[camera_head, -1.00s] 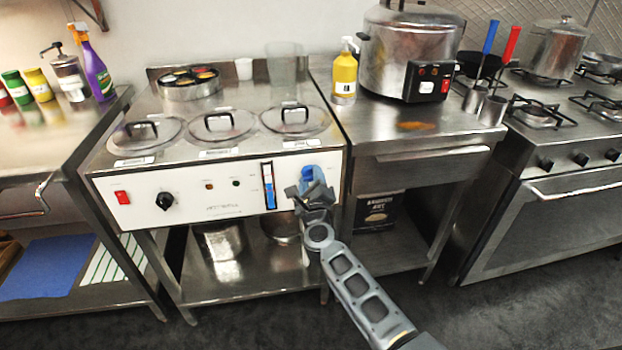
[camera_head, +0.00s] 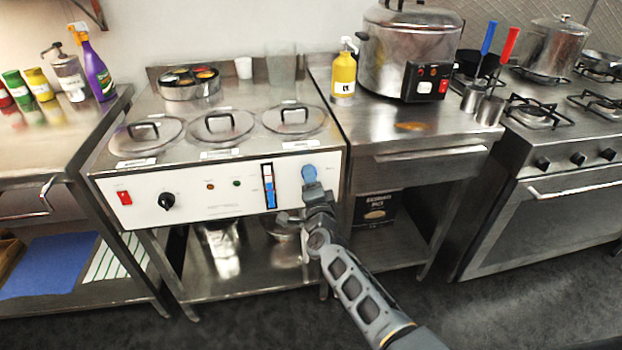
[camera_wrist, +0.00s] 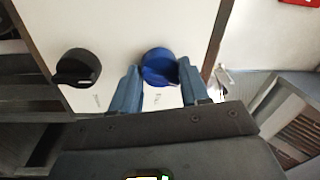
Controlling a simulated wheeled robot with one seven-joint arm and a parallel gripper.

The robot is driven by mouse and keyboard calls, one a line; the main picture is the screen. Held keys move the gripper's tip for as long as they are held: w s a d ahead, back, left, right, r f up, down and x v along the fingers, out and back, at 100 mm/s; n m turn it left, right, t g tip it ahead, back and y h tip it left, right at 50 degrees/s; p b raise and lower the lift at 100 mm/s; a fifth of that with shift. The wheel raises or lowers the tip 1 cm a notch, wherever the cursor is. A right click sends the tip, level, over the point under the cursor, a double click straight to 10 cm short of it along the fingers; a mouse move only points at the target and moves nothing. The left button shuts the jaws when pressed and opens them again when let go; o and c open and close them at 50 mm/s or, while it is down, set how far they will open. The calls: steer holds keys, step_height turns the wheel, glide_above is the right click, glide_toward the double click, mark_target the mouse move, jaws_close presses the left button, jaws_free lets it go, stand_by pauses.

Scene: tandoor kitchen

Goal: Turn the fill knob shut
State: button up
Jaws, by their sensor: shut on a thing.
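The blue fill knob (camera_head: 309,173) is on the right end of the white front panel of the steel bain-marie (camera_head: 215,155). My gripper (camera_head: 312,188) reaches it from below and in front. In the wrist view the blue knob (camera_wrist: 158,67) sits between the two fingers of my gripper (camera_wrist: 159,80), which are shut on it. Its lower front is partly hidden between the fingers. A sight gauge (camera_head: 269,186) with a blue column stands just left of the knob.
A black dial (camera_head: 166,201) and a red switch (camera_head: 124,198) are further left on the panel.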

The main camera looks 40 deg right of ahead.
steer(key=shift+f+n+y+p, duration=0.1)
steer(key=shift+n+y+p, duration=0.25)
steer(key=shift+n, duration=1.75)
steer(key=o, duration=1)
steer(key=shift+o, duration=0.2)
steer(key=p+v, duration=0.1)
steer(key=v, duration=0.6)
steer(key=shift+s+a, duration=0.25)
steer(key=shift+s, duration=0.1)
steer(key=shift+f, duration=0.1)
